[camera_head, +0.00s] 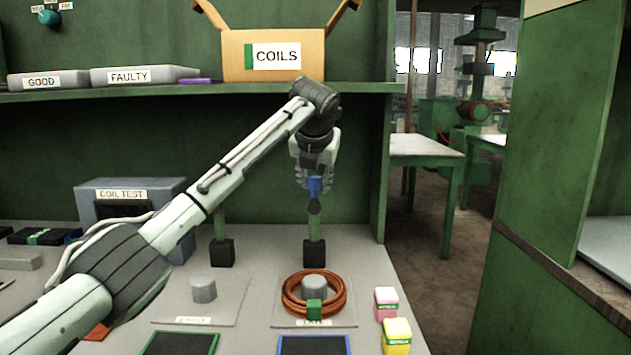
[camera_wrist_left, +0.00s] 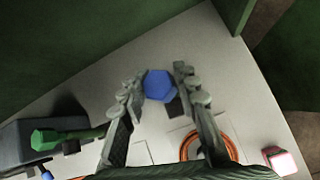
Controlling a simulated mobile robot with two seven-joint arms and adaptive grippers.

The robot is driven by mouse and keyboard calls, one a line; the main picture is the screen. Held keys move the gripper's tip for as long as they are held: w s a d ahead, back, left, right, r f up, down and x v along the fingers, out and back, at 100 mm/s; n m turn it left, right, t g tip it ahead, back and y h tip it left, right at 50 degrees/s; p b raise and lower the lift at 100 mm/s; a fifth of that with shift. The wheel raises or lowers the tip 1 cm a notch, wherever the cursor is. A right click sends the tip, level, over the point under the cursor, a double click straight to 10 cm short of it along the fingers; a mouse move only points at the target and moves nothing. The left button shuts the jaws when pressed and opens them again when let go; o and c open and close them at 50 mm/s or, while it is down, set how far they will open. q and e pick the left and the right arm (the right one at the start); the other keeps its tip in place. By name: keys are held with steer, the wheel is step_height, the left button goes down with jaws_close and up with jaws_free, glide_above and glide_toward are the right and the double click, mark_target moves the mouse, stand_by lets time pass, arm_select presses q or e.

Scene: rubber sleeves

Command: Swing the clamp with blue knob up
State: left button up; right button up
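The blue knob (camera_head: 318,185) of the clamp sits between the fingers of my left gripper (camera_head: 314,183), with a dark tapered piece below it. It also shows as a blue hexagon (camera_wrist_left: 160,85) at the fingertips in the left wrist view. The fingers flank the knob closely on both sides and appear shut on it. Below, a green post (camera_head: 313,228) stands on a black base (camera_head: 314,253). The rest of the clamp is hidden by the gripper, so I cannot tell its exact tilt. My right gripper is not in view.
An orange coil (camera_head: 288,300) lies around a grey peg (camera_head: 313,286) in front of the post. Another green post (camera_head: 221,218) and an empty grey peg (camera_head: 203,288) stand left. A shelf with a COILS box (camera_head: 236,55) is above. Pink (camera_head: 386,302) and yellow (camera_head: 397,336) blocks are right.

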arm_select(q)
steer(key=o, duration=0.4)
steer(key=shift+a+r, duration=0.15)
steer(key=shift+a, duration=0.2)
steer(key=shift+o, duration=0.2)
steer(key=shift+d, duration=0.1)
steer(key=v, duration=1.2)
